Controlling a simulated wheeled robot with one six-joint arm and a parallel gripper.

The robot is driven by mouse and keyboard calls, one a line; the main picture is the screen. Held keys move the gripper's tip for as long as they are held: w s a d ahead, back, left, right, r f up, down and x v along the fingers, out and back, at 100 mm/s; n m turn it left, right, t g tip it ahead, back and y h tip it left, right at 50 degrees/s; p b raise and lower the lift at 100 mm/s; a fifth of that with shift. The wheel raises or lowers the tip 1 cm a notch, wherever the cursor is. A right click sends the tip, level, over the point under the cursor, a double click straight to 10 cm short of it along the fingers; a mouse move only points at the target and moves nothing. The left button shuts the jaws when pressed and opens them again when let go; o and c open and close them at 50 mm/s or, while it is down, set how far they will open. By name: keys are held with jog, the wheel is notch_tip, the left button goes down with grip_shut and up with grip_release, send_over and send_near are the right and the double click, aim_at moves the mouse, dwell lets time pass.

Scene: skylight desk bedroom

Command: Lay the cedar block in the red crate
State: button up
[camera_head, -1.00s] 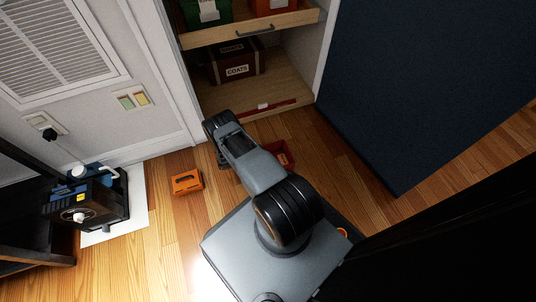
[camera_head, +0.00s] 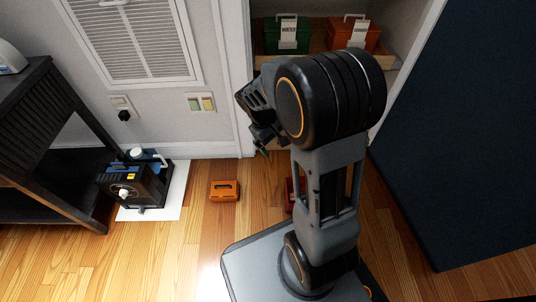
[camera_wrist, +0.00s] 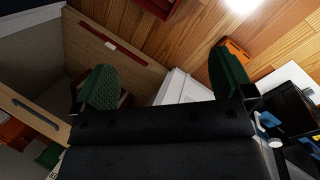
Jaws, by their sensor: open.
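The red crate (camera_head: 289,195) stands on the wood floor, mostly hidden behind my arm in the head view. A dark red edge, likely the same crate, shows at the top of the wrist view (camera_wrist: 157,5). I cannot make out the cedar block in either view now. My gripper (camera_head: 263,148) is raised in front of the closet opening, above and left of the crate in the head view. In the wrist view its two green fingertips (camera_wrist: 167,84) are wide apart, with nothing held between them.
An orange box (camera_head: 224,191) sits on the floor left of the crate. A green box (camera_head: 287,38) and an orange-red box (camera_head: 353,36) stand on the closet shelf. A black machine (camera_head: 137,183) stands on a white mat at left. A dark blue panel (camera_head: 460,140) borders the right.

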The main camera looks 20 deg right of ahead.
jog(key=s+a+r+m+t+y, duration=0.3)
jog(key=s+a+r, duration=0.4)
jog(key=s, duration=0.3)
jog(key=shift+r+t+y, duration=0.4)
jog(key=shift+t, duration=0.3)
jog(key=shift+a, duration=0.1)
